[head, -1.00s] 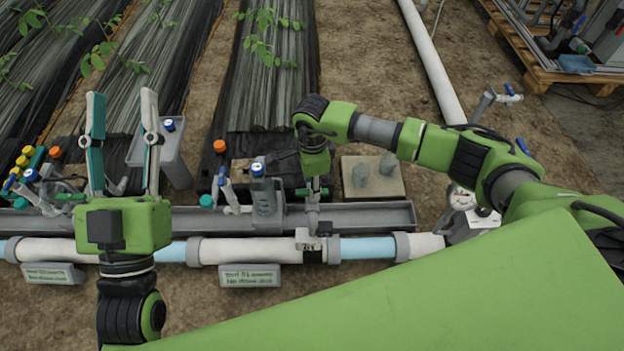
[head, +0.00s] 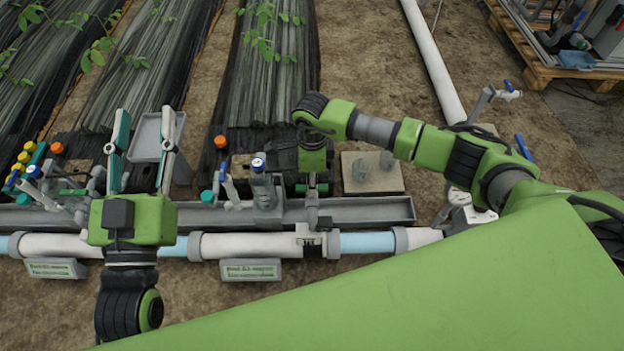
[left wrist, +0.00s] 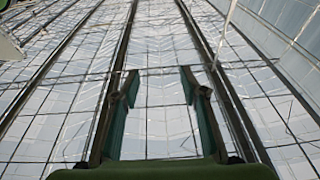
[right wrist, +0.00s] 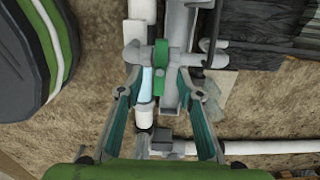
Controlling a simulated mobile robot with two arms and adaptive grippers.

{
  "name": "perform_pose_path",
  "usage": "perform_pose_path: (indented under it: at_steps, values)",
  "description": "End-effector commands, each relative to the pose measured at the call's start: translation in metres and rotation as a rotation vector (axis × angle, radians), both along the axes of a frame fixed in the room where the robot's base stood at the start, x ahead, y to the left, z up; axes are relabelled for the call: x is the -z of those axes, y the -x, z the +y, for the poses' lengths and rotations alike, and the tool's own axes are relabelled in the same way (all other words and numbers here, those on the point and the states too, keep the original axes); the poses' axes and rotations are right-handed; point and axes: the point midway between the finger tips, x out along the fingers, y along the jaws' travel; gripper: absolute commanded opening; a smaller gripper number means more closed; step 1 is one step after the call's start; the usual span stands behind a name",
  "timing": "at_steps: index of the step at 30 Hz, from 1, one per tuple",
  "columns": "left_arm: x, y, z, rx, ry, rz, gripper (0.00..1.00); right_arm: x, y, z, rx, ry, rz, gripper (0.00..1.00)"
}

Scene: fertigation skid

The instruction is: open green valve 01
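A green valve handle (right wrist: 160,68) shows in the right wrist view as a short upright bar on a grey fitting. In the head view a green handle (head: 311,188) shows below my right wrist, above the pipe. My right gripper (right wrist: 160,82) is open, with one finger to each side of the handle's lower part; I cannot tell whether they touch it. In the head view my own arm hides most of that gripper. My left gripper (head: 144,118) is open and empty, raised with its fingers pointing up the picture. The left wrist view shows the same open fingers (left wrist: 160,85) against the roof.
A white and light-blue pipe (head: 240,246) runs across the front, with a grey channel (head: 370,213) behind it. Small signs (head: 250,270) are unreadable. Several coloured caps and a green handle (head: 74,191) cluster at left. A blue-capped grey fitting (head: 265,190) stands close left of my right gripper.

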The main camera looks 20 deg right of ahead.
Motion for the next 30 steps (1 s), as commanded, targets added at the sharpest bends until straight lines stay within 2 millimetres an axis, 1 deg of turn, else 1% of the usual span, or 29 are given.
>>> perform_pose_path:
  at_steps: [3,15,18,30]
  values:
    - [-0.004,0.001,0.0,0.001,0.006,-0.019,0.4,0.0,0.0,0.0,-0.017,-0.001,-0.001,0.33]
    - [-0.007,0.002,0.0,0.002,0.01,-0.038,0.4,0.002,0.0,0.0,-0.018,0.0,0.0,0.33]
    - [-0.017,0.005,-0.001,0.006,0.024,-0.084,0.4,0.004,0.0,0.0,-0.018,0.0,0.0,0.33]
    - [-0.046,0.019,-0.001,0.014,0.064,-0.23,0.4,0.012,0.0,0.0,-0.018,0.0,0.0,0.33]
